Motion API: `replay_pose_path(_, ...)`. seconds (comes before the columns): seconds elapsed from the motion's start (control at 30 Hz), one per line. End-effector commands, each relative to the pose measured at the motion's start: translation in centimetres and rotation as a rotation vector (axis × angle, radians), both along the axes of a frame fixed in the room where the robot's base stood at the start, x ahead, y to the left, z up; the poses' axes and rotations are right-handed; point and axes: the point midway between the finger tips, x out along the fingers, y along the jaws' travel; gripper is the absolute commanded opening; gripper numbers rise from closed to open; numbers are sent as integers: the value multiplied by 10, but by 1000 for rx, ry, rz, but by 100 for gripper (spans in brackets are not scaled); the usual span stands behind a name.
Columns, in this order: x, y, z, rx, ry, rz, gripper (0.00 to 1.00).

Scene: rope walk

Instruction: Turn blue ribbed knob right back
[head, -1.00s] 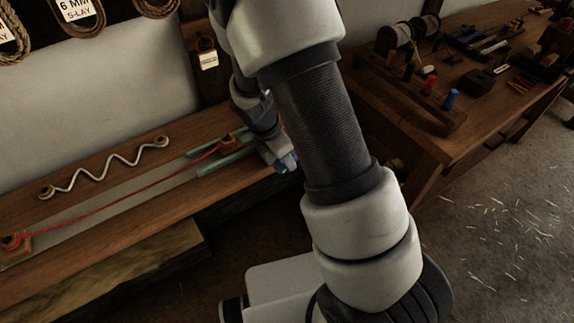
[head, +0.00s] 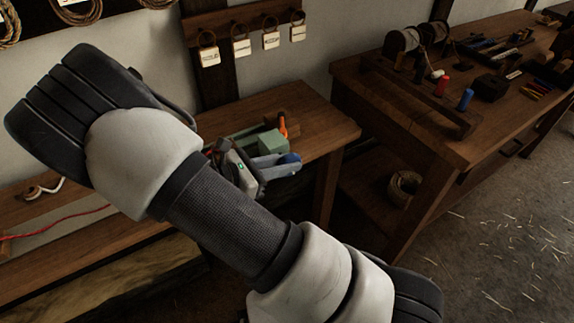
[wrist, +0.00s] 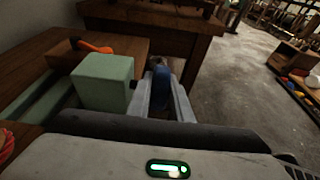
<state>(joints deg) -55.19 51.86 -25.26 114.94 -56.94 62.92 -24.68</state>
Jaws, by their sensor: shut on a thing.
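The blue ribbed knob (wrist: 161,88) sits between the two fingers of my gripper (wrist: 162,92) in the wrist view. The fingers are shut on it, one on each side. In the head view the blue knob (head: 290,158) shows at the tips of my gripper (head: 278,162), on the right side of a pale green block (head: 262,145). The green block also stands just left of the fingers in the wrist view (wrist: 104,82). How far the knob is turned cannot be told. My forearm hides part of the bench and the red rope.
An orange-handled thing (head: 283,126) lies on the bench (head: 335,130) behind the green block. A second workbench (head: 420,110) with spools and tools stands to the right. A rope coil (head: 404,188) is on its lower shelf. Open floor lies in front.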

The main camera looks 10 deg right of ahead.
Motion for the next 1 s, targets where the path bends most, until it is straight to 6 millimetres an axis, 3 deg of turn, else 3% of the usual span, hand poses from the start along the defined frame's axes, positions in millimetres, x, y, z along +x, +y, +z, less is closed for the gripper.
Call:
replay_pose_path(0.5,0,3,-5,-309,-100,2,0)
replay_pose_path(1.0,0,3,-5,-360,-116,1,0)
